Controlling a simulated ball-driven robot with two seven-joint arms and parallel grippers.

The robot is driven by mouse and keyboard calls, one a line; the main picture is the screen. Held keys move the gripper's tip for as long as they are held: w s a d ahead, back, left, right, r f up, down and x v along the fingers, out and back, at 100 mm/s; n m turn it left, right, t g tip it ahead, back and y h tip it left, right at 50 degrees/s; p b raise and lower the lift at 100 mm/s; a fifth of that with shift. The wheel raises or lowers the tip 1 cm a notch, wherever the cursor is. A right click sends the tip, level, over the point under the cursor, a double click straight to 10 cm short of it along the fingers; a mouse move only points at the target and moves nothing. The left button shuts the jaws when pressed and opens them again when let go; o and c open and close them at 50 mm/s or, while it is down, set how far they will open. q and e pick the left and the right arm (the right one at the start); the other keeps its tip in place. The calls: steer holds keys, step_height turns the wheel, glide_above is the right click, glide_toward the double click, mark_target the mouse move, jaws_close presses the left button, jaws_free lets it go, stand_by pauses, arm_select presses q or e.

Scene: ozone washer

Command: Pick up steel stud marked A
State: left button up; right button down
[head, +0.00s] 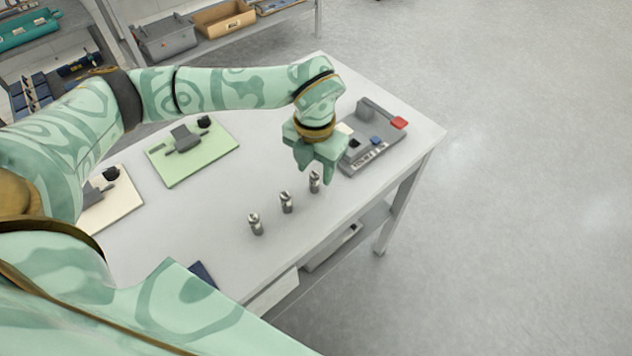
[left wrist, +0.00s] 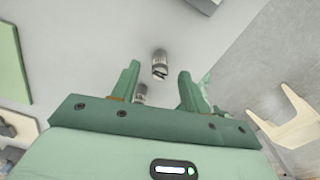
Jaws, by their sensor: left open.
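Three small steel studs stand upright in a slanting row on the white table: a near one (head: 255,224), a middle one (head: 286,203) and a far one (head: 314,182). I cannot read their marks, so I cannot tell which is A. My left gripper (head: 315,174) is open and points down at the far end of the row, its fingers close to the far stud. In the left wrist view, one stud (left wrist: 160,64) shows near the fingertips and another (left wrist: 140,93) shows lower, partly hidden by the left finger. My right gripper is not in view.
A grey fixture (head: 372,155) with red and blue parts stands just beyond the gripper. A green board (head: 205,165) and a cream board (head: 118,205) carry dark fittings. The table (head: 215,225) is clear around the studs; its edge lies to their right.

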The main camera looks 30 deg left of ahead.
arm_select(q)
steer(key=shift+f, duration=0.65)
steer(key=shift+r, duration=0.15)
steer(key=c, duration=0.9)
jaws_close()
